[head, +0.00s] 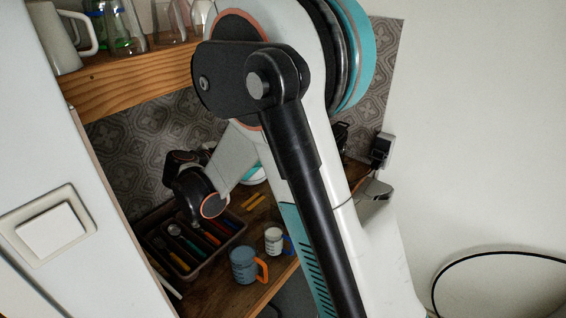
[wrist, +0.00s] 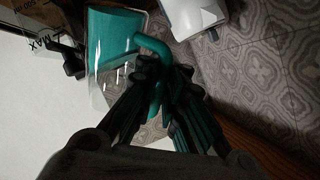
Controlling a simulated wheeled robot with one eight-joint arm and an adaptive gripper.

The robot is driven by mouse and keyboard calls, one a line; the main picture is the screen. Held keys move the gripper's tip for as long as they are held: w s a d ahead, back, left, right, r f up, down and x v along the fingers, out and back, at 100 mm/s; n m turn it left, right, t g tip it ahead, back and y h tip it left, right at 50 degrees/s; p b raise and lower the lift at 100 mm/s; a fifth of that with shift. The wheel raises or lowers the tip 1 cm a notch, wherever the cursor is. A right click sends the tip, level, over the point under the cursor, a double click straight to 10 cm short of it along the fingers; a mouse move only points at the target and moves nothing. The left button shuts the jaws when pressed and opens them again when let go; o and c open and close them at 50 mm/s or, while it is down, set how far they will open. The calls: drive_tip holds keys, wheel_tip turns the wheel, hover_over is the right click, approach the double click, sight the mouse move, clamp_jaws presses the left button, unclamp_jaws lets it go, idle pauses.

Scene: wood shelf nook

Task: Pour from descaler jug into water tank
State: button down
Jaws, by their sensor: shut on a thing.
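In the wrist view, the descaler jug (wrist: 117,45) is a clear vessel with teal contents and a teal handle (wrist: 155,46). My gripper (wrist: 162,84) is shut on that handle, and the fingers hide part of it. Behind the jug at the upper left is a clear container (wrist: 38,32) with a MAX mark, which looks like the water tank; only part of it shows. I cannot tell whether anything leaves the jug. In the head view my arm hides the jug and the tank.
In the head view, a cutlery tray (head: 157,237), a blue mug (head: 243,266) and a white mug (head: 273,241) stand on the wooden counter. Above is a wooden shelf (head: 135,84) with glasses and a white pitcher (head: 57,35). A patterned wall is behind. A white object (wrist: 198,16) is near the jug.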

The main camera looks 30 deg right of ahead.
drive_tip(key=shift+s+d+r+m+y+p, duration=0.1)
drive_tip(key=shift+d+r+m+y+p, duration=0.15)
drive_tip(key=shift+r+p, duration=0.45)
drive_tip(key=shift+s+d+r+m+y+p, duration=0.15)
drive_tip(key=shift+r+m+y+p, duration=0.2)
drive_tip(key=shift+p, duration=0.6)
drive_tip(key=shift+s+d+r+m+y+p, duration=0.1)
drive_tip(key=shift+d+r+m+y+p, duration=0.15)
drive_tip(key=shift+r+p, duration=0.45)
drive_tip(key=shift+s+d+r+m+y+p, duration=0.1)
drive_tip(key=shift+d+r+m+y+p, duration=0.15)
drive_tip(key=shift+m+y+p, duration=0.35)
drive_tip(key=shift+t, duration=0.3)
drive_tip(key=shift+s+d+r+p, duration=0.15)
drive_tip(key=shift+d+r+p, duration=0.15)
drive_tip(key=shift+r+p, duration=0.1)
drive_tip(key=shift+s+d+r+m+t+y+p, duration=0.15)
drive_tip(key=shift+s+d+r+m+y, duration=0.1)
drive_tip(key=shift+d, duration=0.2)
drive_tip(key=shift+s+d+r+m+t+y+p, duration=0.1)
drive_tip(key=shift+s+d+r+m+y, duration=0.15)
drive_tip(key=shift+d, duration=0.2)
drive_tip(key=shift+s+d+r+m+t+y+p, duration=0.15)
drive_tip(key=shift+s+d+y, duration=0.1)
drive_tip(key=shift+d, duration=0.2)
drive_tip(key=shift+d+r, duration=0.1)
drive_tip(key=shift+s+d+r+m+y, duration=0.3)
drive_tip(key=shift+d+m+y, duration=0.1)
drive_tip(key=shift+d+y, duration=0.1)
